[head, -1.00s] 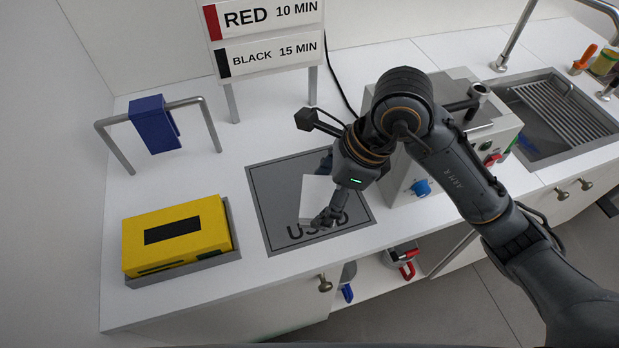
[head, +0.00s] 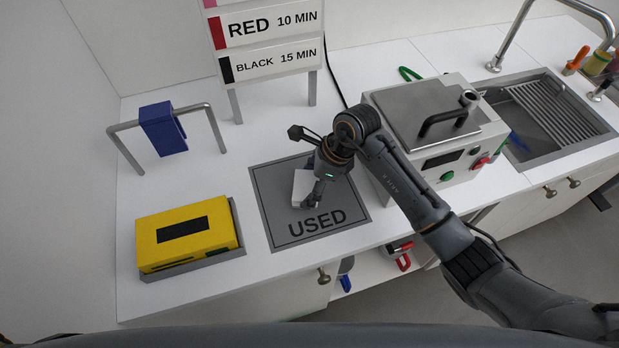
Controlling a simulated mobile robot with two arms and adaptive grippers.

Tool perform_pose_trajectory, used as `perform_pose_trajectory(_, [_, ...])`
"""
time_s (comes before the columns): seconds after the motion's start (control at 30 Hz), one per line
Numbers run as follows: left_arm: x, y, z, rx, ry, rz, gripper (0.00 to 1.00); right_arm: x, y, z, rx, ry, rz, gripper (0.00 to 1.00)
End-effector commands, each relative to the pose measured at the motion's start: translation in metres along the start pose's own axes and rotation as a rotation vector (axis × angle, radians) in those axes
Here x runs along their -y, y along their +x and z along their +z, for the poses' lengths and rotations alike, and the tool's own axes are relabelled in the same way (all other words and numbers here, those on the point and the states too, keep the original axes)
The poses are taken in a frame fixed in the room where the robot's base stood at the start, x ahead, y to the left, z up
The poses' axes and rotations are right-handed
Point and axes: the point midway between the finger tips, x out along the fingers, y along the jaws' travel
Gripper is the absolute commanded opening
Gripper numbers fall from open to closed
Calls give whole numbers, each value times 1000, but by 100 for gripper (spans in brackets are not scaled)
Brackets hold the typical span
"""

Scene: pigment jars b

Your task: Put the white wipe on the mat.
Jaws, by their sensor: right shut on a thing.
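The white wipe (head: 303,186) is over the middle of the grey mat (head: 275,232), which is marked USED. My right gripper (head: 308,200) is shut on the wipe, low over the mat. Part of the wipe is hidden behind the gripper and its wrist. I cannot tell whether the wipe touches the mat. My left gripper is not in view.
A yellow box (head: 186,236) sits in a grey tray left of the mat. A blue cloth (head: 163,129) hangs on a metal rail behind it. A metal machine with a lid (head: 425,112) stands right of the mat, before the sink (head: 560,120). A sign (head: 268,62) stands behind.

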Motion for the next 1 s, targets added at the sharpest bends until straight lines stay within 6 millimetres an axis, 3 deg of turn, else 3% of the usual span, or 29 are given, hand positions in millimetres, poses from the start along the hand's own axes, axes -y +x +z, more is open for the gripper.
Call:
perform_pose_trajectory(0.3, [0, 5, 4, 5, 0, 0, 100, 1, 4, -2, 0, 0, -2, 54])
perform_pose_trajectory(0.33, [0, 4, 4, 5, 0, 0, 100, 1, 3, -2, 0, 1, -2, 88])
perform_pose_trajectory(0.4, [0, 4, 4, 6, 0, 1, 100, 1, 2, -1, 0, 1, -2, 100])
perform_pose_trajectory(0.8, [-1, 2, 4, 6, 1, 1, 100, 0, 0, 0, 1, 1, -2, 100])
perform_pose_trajectory(1.0, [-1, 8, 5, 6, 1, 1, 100, 3, -22, -1, 0, -2, -8, 100])
